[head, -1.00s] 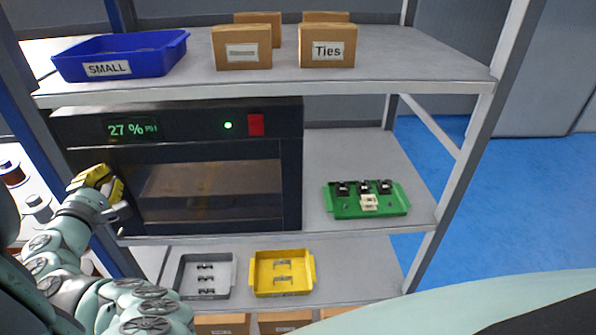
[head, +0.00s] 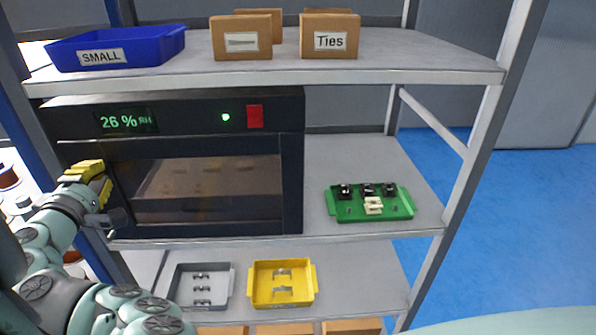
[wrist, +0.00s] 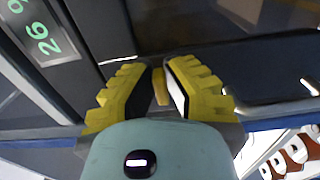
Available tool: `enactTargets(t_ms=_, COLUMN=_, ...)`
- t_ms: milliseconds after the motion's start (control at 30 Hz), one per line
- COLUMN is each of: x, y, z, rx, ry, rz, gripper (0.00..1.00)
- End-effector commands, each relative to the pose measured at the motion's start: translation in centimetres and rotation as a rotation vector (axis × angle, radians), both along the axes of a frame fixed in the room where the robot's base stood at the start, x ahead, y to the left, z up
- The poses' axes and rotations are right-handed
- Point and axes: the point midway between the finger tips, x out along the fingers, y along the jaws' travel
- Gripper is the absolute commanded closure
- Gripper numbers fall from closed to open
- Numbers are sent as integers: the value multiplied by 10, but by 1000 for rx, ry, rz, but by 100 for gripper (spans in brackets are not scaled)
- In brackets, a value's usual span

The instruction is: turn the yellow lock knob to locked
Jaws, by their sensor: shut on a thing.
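The dark cabinet (head: 292,180) stands on the middle shelf, with its door window (head: 205,190) facing me. My gripper (head: 92,182) has yellow fingers and is at the left edge of the cabinet front. In the wrist view my gripper (wrist: 160,85) is shut on the yellow lock knob (wrist: 160,88), a narrow yellow piece showing between the two finger pads. In the head view my fingers hide the knob. I cannot tell from its visible part whether it is at locked.
The cabinet's display (head: 127,121) reads 26 %, beside a green light and a red switch (head: 255,116). A green tray (head: 345,211) with parts stands right of the cabinet. Grey and yellow trays (head: 310,290) sit below. A shelf post is close to my arm at left.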

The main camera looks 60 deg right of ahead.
Motion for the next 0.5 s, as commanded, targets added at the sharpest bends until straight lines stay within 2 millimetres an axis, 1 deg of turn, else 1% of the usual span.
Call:
enactTargets(t_ms=100, x=-1, y=-2, z=-2, rx=3, ry=3, rz=-6, gripper=100)
enactTargets(t_ms=133, x=-1, y=-2, z=-2, rx=3, ry=3, rz=-6, gripper=85)
enactTargets(t_ms=367, x=-1, y=-1, z=-1, rx=1, ry=2, rz=-4, gripper=61)
enactTargets(t_ms=400, x=-1, y=-1, z=-1, rx=1, ry=2, rz=-3, gripper=59)
enactTargets(t_ms=500, x=-1, y=-1, z=-1, rx=0, ry=1, rz=-3, gripper=59)
